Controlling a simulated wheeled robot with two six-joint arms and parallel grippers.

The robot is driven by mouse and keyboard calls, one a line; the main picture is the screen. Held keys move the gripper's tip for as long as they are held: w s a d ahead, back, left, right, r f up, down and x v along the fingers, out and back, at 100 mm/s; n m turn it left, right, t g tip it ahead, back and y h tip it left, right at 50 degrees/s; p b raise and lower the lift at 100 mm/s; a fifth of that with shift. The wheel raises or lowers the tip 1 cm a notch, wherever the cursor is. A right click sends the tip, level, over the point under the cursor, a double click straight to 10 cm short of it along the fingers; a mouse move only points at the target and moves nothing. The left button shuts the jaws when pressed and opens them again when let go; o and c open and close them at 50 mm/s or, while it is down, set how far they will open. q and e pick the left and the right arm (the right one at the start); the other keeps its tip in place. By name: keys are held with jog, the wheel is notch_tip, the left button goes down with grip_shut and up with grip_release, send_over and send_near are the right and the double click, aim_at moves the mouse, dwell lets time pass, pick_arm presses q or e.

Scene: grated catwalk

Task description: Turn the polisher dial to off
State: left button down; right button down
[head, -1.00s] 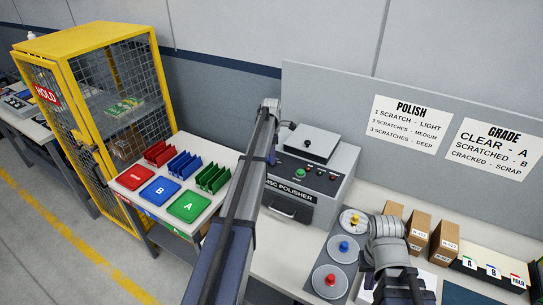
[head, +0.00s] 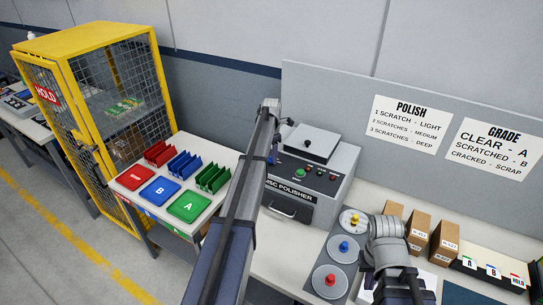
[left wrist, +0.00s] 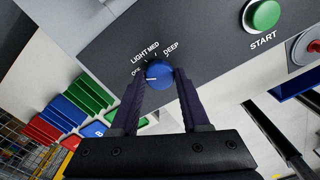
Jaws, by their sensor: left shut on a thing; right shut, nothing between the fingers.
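The disc polisher (head: 310,170) is a grey box with a dark sloped panel, standing on the bench in the head view. Its blue dial (left wrist: 158,75) shows in the left wrist view, with labels LIGHT, MED and DEEP around it and a partly covered OFF label (left wrist: 137,71) at its left. The dial's white mark points left, near OFF. My left gripper (left wrist: 159,80) is shut on the dial, one dark finger on each side. In the head view my left arm covers the dial. My right arm is folded at the lower right, its fingers hidden.
A green START button (left wrist: 263,14) sits right of the dial, with a red button (left wrist: 314,46) beyond. Coloured trays and racks stand left of the polisher. Grey pads with knobs (head: 331,281) and cardboard boxes (head: 418,234) lie to the right.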

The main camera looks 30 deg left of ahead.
pick_arm(q)
jog(key=shift+c, duration=1.9)
grip_release()
jog(key=shift+r, duration=0.15)
notch_tip(320, 180, up, 8)
jog(key=p, duration=0.8)
jog(key=shift+f, duration=0.2)
jog(key=shift+f, duration=0.1)
